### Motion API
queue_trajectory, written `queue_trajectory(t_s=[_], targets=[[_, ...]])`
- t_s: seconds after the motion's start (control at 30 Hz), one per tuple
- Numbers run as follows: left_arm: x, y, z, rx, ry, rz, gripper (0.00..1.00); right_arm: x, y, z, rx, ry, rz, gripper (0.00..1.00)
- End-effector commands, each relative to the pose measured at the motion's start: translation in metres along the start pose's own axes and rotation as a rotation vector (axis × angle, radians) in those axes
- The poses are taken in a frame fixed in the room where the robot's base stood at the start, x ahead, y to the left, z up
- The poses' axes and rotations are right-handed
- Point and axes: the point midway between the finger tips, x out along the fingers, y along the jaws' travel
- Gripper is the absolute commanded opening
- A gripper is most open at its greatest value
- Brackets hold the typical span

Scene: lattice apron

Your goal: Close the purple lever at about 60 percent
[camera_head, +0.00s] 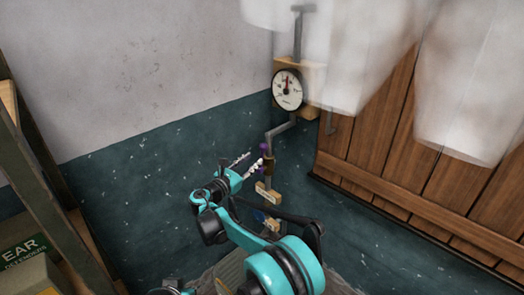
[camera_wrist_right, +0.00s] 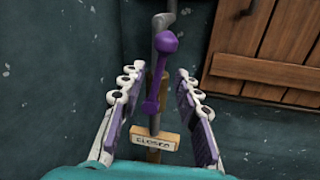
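The purple lever (camera_wrist_right: 157,75) shows in the right wrist view, with a round knob at its upper end. It sits on a grey vertical pipe and points roughly along it, above a wooden tag (camera_wrist_right: 155,141) reading "CLOSED". In the head view the lever (camera_head: 264,147) is small and partly hidden by the gripper. My right gripper (camera_head: 252,163) is open in front of it. In the wrist view its two fingers (camera_wrist_right: 157,98) stand on either side of the lever, apart from it. I cannot tell the depth gap. My left gripper is not in view.
A round gauge (camera_head: 288,89) on a wooden board is above the lever. A plank door (camera_head: 385,150) is to the right. Blurry white hanging sheets (camera_head: 375,50) cover the upper right. A shelf (camera_head: 35,150) with a box labelled "EAR" (camera_head: 35,270) stands left.

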Motion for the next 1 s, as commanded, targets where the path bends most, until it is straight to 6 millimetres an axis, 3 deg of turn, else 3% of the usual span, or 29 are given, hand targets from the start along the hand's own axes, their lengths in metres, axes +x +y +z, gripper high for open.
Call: queue_trajectory(t_s=[0.4,0.8,0.93,1.0], targets=[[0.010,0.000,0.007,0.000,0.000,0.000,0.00,0.064,-0.002,-0.001,0.003,0.001,-0.004,0.33],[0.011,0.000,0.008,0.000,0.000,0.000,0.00,0.073,-0.002,0.000,0.003,0.002,-0.002,0.33],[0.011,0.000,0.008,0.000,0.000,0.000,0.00,0.073,-0.002,0.000,0.003,0.002,-0.002,0.00],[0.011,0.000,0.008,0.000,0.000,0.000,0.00,0.073,-0.002,0.000,0.004,0.002,-0.002,0.00]])
